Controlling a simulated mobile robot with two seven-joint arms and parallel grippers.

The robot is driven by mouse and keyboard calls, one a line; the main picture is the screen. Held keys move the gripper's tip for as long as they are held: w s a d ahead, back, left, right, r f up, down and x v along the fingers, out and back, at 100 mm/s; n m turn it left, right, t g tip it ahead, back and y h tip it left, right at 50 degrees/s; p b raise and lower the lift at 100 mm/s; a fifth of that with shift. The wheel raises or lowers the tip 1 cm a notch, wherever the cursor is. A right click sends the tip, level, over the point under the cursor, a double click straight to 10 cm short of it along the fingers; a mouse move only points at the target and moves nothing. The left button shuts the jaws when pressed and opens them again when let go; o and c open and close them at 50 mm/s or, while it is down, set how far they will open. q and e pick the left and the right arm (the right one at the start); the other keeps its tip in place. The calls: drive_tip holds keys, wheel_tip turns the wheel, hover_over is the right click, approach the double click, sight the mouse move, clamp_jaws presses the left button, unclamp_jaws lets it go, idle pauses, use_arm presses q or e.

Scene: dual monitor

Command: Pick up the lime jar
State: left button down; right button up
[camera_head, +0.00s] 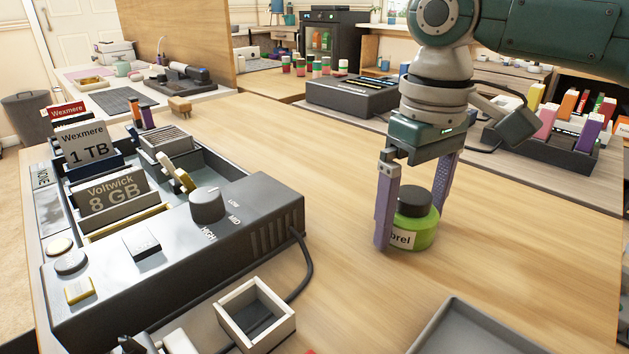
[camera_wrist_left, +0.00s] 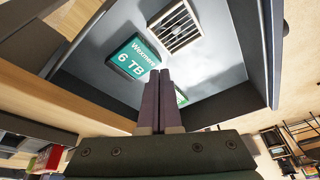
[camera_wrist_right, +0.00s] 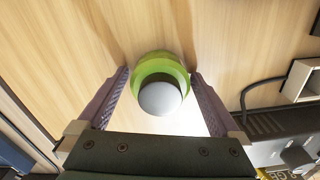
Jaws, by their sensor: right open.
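The lime jar (camera_head: 427,234) stands upright on the wooden table, bright green with a dark round lid and a pale label ending in "brel". My right gripper (camera_head: 412,226) points down over it, open, with one purple finger on each side of the jar. In the right wrist view the jar (camera_wrist_right: 150,65) sits between the two fingertips, its lid pale with glare; a gap shows beside each finger. I cannot tell whether either finger touches it. My left gripper (camera_wrist_left: 159,75) shows in the left wrist view with its fingers together and nothing visible between them.
A dark console (camera_head: 270,215) with a knob and memory cards stands left of the jar, its cable (camera_head: 304,265) trailing on the table. A small open box (camera_head: 226,312) and a grey tray (camera_head: 470,330) are in front. A dark rack (camera_head: 560,150) stands behind right. Table around the jar is clear.

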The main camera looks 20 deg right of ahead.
drive_tip(key=c, duration=1.3)
